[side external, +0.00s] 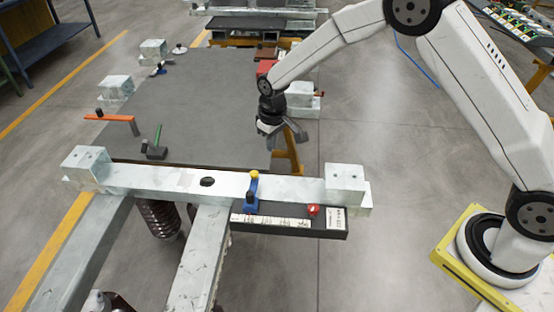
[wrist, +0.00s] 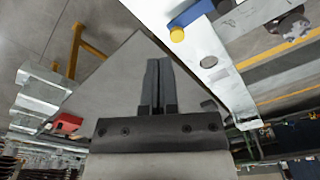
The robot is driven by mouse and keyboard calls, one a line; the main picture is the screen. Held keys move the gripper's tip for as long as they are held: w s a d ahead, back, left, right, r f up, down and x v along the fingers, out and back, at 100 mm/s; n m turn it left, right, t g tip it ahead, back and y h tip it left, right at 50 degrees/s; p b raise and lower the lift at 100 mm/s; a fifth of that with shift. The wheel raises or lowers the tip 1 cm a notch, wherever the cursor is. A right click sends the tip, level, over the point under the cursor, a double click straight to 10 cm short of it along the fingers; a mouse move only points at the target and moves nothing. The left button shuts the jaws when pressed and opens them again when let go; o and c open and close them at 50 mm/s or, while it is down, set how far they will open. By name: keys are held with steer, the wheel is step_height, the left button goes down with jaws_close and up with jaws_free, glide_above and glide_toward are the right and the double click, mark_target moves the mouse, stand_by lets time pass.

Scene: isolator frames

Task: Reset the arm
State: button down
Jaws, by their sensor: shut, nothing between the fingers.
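My gripper (side external: 284,132) hangs in the air over the right part of the grey table (side external: 210,80), beyond the metal frame beam (side external: 150,180). In the wrist view my gripper (wrist: 159,62) has its two dark fingers side by side and shut, with nothing between them. In the side view its fingers are small and partly hidden by the wrist. The white arm links reach in from the right, from the base on the yellow-edged stand (side external: 440,262).
A blue clamp with a yellow knob (side external: 254,178) stands on the beam; it also shows in the wrist view (wrist: 178,34). A dark tray (side external: 338,228) with a red knob (side external: 313,210) hangs in front. An orange bar (side external: 115,118) and several metal blocks edge the table. Open floor lies right.

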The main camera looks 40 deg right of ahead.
steer(key=s+d+r, duration=0.2)
steer(key=s, duration=0.6)
steer(key=s+d+r+m+t, duration=0.1)
steer(key=s+d+r, duration=0.2)
steer(key=s, duration=0.5)
steer(key=s+d+r+m+t, duration=0.1)
steer(key=s+d+r, duration=0.1)
steer(key=s, duration=0.5)
steer(key=shift+s+d+r, duration=0.15)
steer(key=shift+s+r, duration=0.25)
steer(key=shift+r, duration=0.05)
